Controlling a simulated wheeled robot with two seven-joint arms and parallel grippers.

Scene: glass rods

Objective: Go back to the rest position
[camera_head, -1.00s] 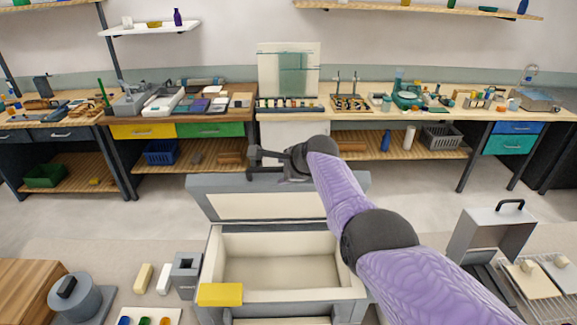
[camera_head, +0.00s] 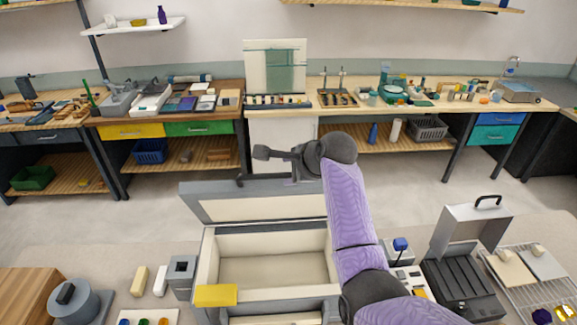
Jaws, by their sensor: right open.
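My right gripper (camera_head: 252,166) is above and behind the raised lid of an open box, near the middle of the head view. Its two dark fingers point left and are apart, with nothing seen between them. My purple right arm comes in from the bottom right and covers the right side of the box. My left gripper is not in view.
The open box (camera_head: 210,262) has a pale, empty-looking inside, a yellow block (camera_head: 215,295) on its front left edge and a raised lid (camera_head: 195,205). A grey block with a square hole (camera_head: 181,277) stands at its left. A black-slotted case (camera_head: 460,285) and wire rack (camera_head: 530,290) lie right.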

